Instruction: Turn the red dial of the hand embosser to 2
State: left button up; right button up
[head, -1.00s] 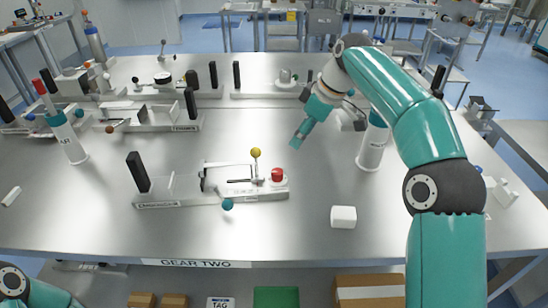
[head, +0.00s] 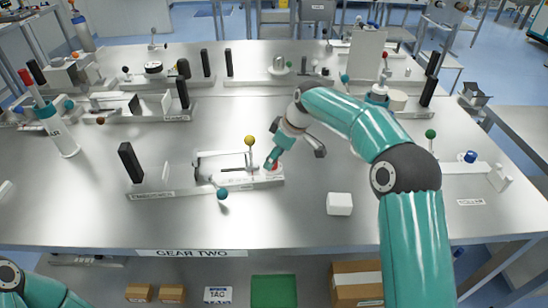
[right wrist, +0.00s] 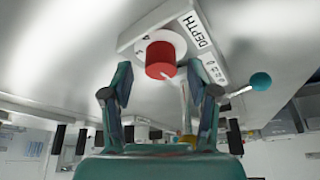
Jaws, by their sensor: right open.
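The hand embosser (head: 205,185) is a long white base with a black upright block, a yellow-knobbed lever and a blue ball. Its red dial (right wrist: 161,60) sits on a white disc at the right end, with the figures 4 and 3 legible beside it and a DEPTH label alongside. A pale mark shows at the dial's lower edge; which figure it points to I cannot tell. My right gripper (head: 271,161) is at the dial and partly hides it in the head view. In the right wrist view its open fingers (right wrist: 160,75) stand either side of the dial, apparently not touching.
A white block (head: 339,204) lies right of the embosser. The yellow knob (head: 250,140) stands close to my right gripper. Other devices line the back of the table, and a white cylinder (head: 63,140) stands at left. The table's front edge is clear.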

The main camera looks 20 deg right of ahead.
jog(key=shift+w+a+f, duration=0.1)
jog(key=shift+a+f, duration=0.05)
jog(key=shift+f, duration=0.5)
jog(key=c, duration=1)
jog(key=shift+d, duration=0.3)
grip_shut()
jog(key=shift+a, duration=0.35)
